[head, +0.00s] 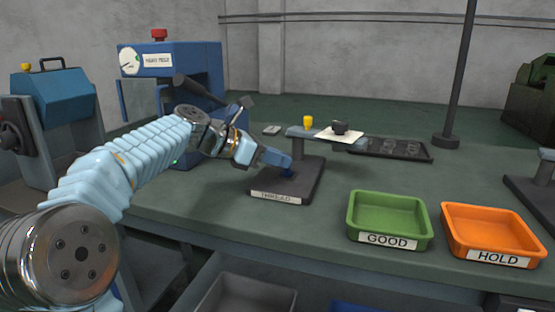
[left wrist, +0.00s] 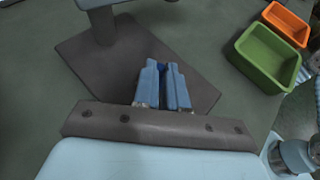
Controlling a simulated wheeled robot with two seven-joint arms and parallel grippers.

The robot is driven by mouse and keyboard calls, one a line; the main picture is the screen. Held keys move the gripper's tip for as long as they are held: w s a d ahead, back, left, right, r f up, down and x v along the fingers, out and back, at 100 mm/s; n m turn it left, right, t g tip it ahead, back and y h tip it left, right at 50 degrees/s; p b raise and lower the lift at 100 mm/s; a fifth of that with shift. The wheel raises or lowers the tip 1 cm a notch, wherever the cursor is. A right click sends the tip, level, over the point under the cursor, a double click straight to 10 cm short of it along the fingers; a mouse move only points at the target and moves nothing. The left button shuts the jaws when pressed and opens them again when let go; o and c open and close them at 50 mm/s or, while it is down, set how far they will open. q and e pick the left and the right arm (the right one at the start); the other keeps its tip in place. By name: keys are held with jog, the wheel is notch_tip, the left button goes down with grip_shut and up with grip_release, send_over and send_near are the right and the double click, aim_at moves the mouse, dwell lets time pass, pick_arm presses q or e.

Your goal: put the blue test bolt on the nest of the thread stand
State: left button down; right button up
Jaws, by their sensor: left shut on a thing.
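The thread stand (head: 309,170) is a dark base plate with a THREAD label and a post carrying a top arm. Its base also shows in the left wrist view (left wrist: 90,55). My left gripper (head: 290,167) is low over the base, in front of the post, shut on the blue test bolt (head: 287,172). In the left wrist view only a bit of the blue bolt (left wrist: 162,66) shows between the fingertips (left wrist: 166,72). The fingers hide most of the bolt, and I cannot tell whether it touches the base. The nest cannot be made out. My right gripper is not in view.
A green GOOD tray (head: 389,243) and an orange HOLD tray (head: 491,262) stand on the bench to the right. A dark tray (head: 415,152) lies behind. A blue machine (head: 200,65) stands back left.

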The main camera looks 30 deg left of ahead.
pick_arm(q)
jog(key=shift+f, duration=0.15)
jog(key=c, duration=1.2)
grip_release()
jog(key=shift+r, duration=0.2)
jog(key=v, duration=1.2)
